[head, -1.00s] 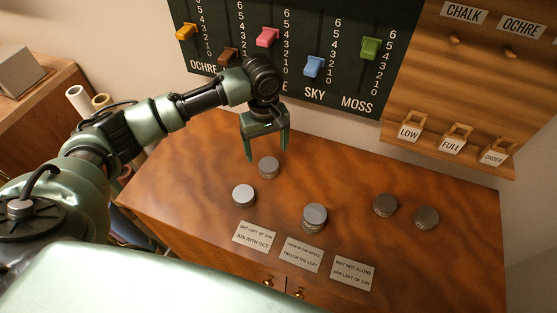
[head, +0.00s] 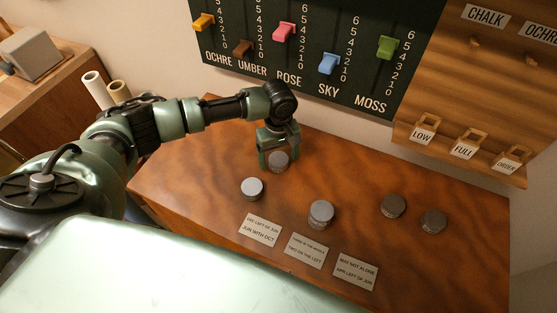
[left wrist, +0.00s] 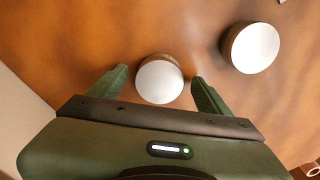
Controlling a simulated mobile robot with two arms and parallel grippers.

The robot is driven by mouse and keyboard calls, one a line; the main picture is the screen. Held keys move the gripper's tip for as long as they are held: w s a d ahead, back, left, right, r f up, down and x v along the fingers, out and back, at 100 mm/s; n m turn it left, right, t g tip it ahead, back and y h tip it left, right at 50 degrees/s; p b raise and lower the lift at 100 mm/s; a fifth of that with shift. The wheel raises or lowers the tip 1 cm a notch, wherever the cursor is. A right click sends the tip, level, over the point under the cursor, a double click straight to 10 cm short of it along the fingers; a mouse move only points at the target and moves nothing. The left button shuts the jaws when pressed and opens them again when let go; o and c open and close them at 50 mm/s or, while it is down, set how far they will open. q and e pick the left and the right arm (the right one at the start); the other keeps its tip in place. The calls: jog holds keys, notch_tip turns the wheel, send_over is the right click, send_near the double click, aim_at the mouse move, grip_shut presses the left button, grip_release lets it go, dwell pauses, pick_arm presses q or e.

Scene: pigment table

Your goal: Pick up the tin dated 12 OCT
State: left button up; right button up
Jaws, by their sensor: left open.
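Several round grey tins stand on the wooden table. My left gripper (head: 281,158) is open and low over the back-left tin (head: 278,162). In the left wrist view this tin's pale round lid (left wrist: 160,82) lies between the two spread green fingers (left wrist: 160,84), with gaps at both sides. Other tins stand at the front left (head: 252,188), in the middle (head: 321,209) and on the right (head: 393,205) (head: 433,221). The middle and right ones look stacked. No date is readable on any tin, so I cannot tell which is 12 OCT. My right gripper is out of view.
Three clue cards (head: 260,229) (head: 305,251) (head: 355,271) lie along the table's front edge. A dark slider board (head: 310,70) and a wooden rack with tags (head: 465,100) stand behind.

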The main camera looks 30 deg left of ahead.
pick_arm(q)
jog(key=c, duration=1.5)
jog(key=shift+r, duration=0.1)
